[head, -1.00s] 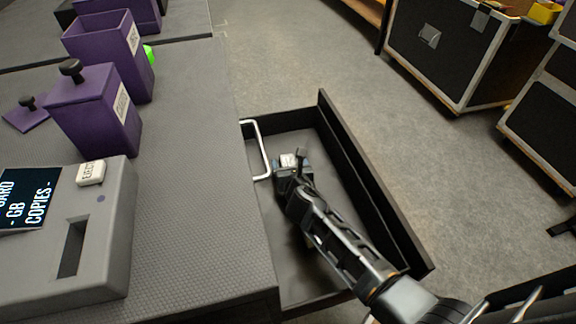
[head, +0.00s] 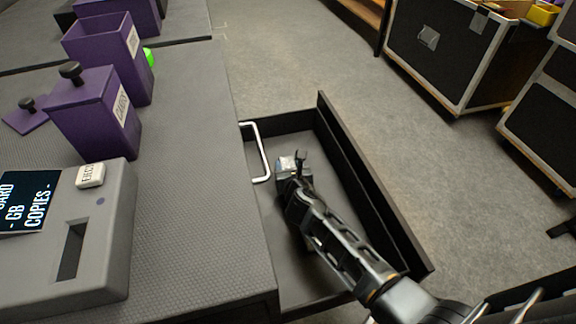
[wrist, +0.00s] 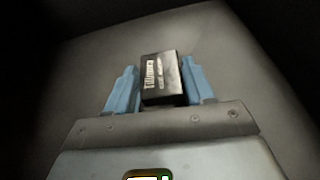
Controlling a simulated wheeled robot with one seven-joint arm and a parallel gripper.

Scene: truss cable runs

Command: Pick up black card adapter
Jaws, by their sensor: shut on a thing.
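The black card adapter (wrist: 161,78) is a small dark block with white print, seen in the wrist view between the two blue fingers. My gripper (wrist: 160,88) is shut on it, with a finger on each side. In the head view my gripper (head: 290,164) is inside the open drawer (head: 385,215), near its far end and close to the white handle. The adapter is too small and too covered by the gripper to make out clearly there. Whether it touches the drawer floor I cannot tell.
The grey table (head: 190,170) lies left of the drawer. On it stand a grey card copier (head: 105,230), a lidded purple box (head: 95,120) and an open purple box (head: 112,50). A white handle (head: 258,150) rises at the drawer's left. Black cases (head: 450,55) stand far right.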

